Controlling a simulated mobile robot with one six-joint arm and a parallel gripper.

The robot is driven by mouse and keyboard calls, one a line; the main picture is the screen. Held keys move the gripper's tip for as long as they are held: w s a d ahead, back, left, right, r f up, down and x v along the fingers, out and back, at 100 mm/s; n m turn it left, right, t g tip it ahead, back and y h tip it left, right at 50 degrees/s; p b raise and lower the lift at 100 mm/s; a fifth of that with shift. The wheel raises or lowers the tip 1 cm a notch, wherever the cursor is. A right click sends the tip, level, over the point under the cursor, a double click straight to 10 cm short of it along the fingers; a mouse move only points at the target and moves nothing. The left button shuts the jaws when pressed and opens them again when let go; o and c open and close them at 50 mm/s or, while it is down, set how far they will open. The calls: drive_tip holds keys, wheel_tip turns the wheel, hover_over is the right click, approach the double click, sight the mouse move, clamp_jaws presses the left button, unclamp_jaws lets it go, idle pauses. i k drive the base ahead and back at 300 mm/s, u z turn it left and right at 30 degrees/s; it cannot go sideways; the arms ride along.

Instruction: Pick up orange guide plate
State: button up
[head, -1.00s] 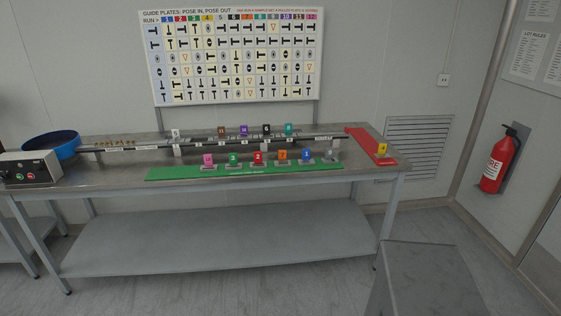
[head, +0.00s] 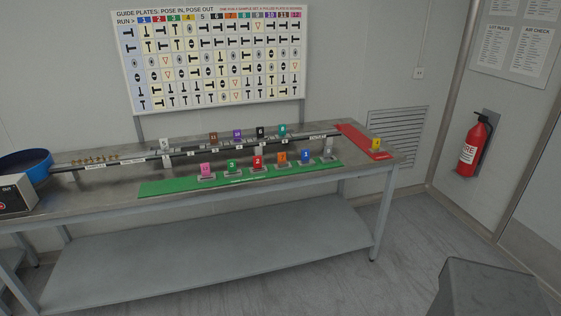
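The orange guide plate (head: 282,157) is a small upright tag marked 7 on a grey base. It stands on the green mat (head: 160,188) along the front of the steel bench, between the red plate (head: 258,162) and the blue plate (head: 306,156). Nothing touches it from above. My gripper is not in the head view, so its place and state do not show.
Pink (head: 206,170) and green (head: 232,167) plates stand further left on the mat. Behind runs a dark rail (head: 120,162) with several plates. A red mat (head: 358,139) with a yellow plate (head: 376,145) lies at the right end. Floor before the bench is mostly clear.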

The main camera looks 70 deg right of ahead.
sight(282, 164)
drive_tip(key=z, duration=0.65)
drive_tip(key=i, duration=0.95)
drive_tip(key=z, duration=0.45)
